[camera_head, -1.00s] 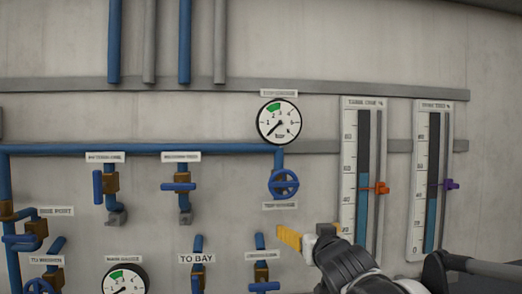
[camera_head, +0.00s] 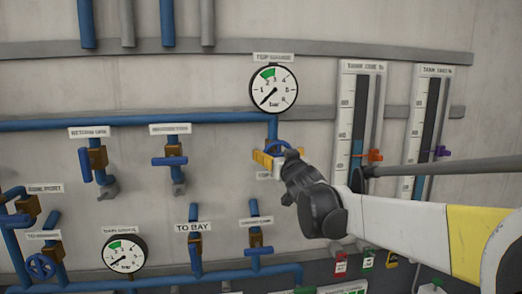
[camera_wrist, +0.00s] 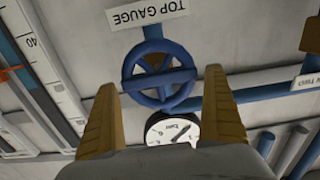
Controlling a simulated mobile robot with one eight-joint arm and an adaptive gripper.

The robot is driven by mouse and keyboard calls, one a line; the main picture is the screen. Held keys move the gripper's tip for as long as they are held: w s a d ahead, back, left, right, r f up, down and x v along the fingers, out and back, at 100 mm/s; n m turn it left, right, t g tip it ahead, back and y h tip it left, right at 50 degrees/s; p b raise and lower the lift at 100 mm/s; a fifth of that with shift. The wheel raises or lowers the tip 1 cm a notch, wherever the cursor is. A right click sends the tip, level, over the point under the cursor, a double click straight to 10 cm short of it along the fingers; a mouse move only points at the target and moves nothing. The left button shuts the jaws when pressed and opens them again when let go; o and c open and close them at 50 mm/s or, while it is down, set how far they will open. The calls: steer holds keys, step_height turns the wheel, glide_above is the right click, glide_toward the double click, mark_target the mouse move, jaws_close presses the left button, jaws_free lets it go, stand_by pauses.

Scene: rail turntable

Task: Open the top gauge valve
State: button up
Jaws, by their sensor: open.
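The top gauge valve is a blue spoked handwheel (camera_head: 277,143) on a blue pipe below the top gauge (camera_head: 273,84). The gauge has a green band, and its needle points to the lower left, at the low end. My gripper (camera_head: 266,160) is at the wheel, with yellow fingers covering most of it and part of its label in the head view. In the wrist view, which is upside down, the wheel (camera_wrist: 160,78) shows between my two open fingers (camera_wrist: 160,90). Whether they touch its rim I cannot tell. The gauge (camera_wrist: 173,129) is partly hidden by my gripper there.
Two level columns with orange (camera_head: 374,155) and purple (camera_head: 441,151) markers stand to the right. Blue pipes and other valves (camera_head: 170,160) spread to the left and below. A lower gauge (camera_head: 125,254) is at the bottom left. Small coloured tags (camera_head: 341,264) hang below.

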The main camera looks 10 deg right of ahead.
steer(key=shift+w, duration=0.45)
steer(key=c, duration=1)
steer(key=shift+f+n, duration=0.1)
steer(key=shift+n, duration=0.2)
steer(key=n+b, duration=0.2)
steer(key=shift+a+f+n, duration=0.1)
steer(key=shift+n, duration=0.3)
steer(key=n+b, duration=0.2)
steer(key=n, duration=0.2)
steer(key=shift+a+f+n, duration=0.1)
steer(key=shift+a+n, duration=0.05)
steer(key=shift+n, duration=0.15)
steer(key=n+b, duration=0.1)
steer(key=n, duration=0.2)
steer(key=shift+n+b, duration=0.3)
steer(key=shift+b, duration=0.05)
steer(key=shift+a+f+n+b, duration=0.1)
steer(key=shift+n+b, duration=0.5)
steer(key=shift+n, duration=1.4)
